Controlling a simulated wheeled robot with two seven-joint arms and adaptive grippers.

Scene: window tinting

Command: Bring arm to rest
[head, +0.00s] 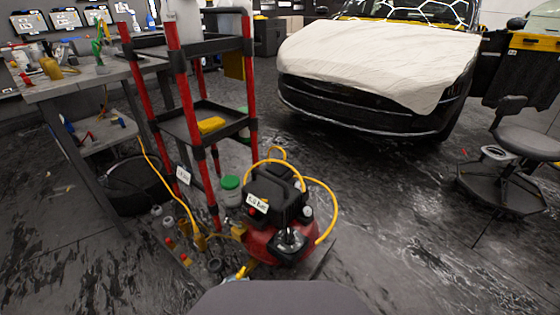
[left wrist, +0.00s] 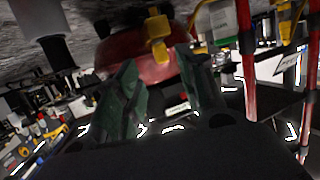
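My left gripper (left wrist: 160,98) shows in the left wrist view. Its two dark green fingers stand apart with a gap between them, and nothing is held. A red compressor tank (left wrist: 150,58) with a yellow fitting (left wrist: 158,30) lies beyond the fingertips, apart from them. In the head view the red and black compressor (head: 280,215) sits on the floor with a yellow hose looped around it. Neither of my grippers shows in the head view. My right gripper is not in any view.
A red-post cart (head: 187,110) stands left of the compressor, beside a workbench (head: 75,85) with tools. A car (head: 370,95) with a white cover on its hood is at the back. A stool (head: 525,140) stands at the right. The wet-looking floor (head: 400,220) between them is clear.

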